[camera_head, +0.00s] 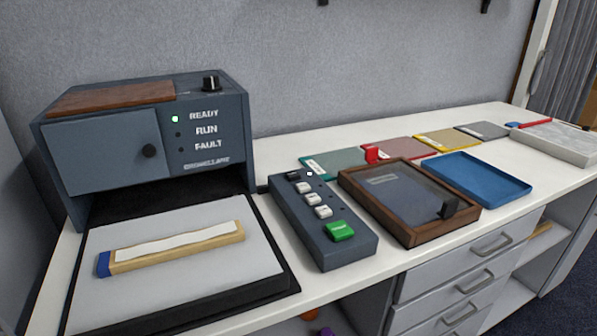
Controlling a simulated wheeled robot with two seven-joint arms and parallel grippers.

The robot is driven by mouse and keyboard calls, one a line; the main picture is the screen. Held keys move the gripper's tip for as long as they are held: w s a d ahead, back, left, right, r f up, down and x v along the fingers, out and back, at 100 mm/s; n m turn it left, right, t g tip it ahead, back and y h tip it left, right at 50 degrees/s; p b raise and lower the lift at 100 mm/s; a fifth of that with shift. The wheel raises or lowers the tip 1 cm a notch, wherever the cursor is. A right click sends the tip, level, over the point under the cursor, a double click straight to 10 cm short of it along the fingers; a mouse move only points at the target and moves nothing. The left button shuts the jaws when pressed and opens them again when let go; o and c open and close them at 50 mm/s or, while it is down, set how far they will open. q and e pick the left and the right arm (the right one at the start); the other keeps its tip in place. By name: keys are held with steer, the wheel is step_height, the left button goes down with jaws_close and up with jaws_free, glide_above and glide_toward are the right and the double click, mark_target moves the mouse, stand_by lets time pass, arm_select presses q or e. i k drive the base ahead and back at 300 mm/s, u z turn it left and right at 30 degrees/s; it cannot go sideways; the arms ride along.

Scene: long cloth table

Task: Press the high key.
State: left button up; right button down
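A dark blue-grey control box (349,255) sits on the white table in the middle of the view. A row of keys runs along its top: a dark one (292,176) at the far end, then white keys (304,187), (313,198) and (323,211), and a larger green key (340,231) at the near end. Small marks lie beside the keys, too small to read, so I cannot tell which key is the high one. Neither of my grippers is in view, and nothing covers the keys.
A grey machine (105,150) with a lit READY lamp (175,119) stands left, its tray (190,278) holding a wooden bar (175,248). A wood-framed tray (412,238) and blue tray (480,182) lie right of the box. Colored folders (448,142) lie behind.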

mark_target(303, 188)
steer(key=u, duration=2)
steer(key=k, duration=0.6)
steer(key=z, duration=1.1)
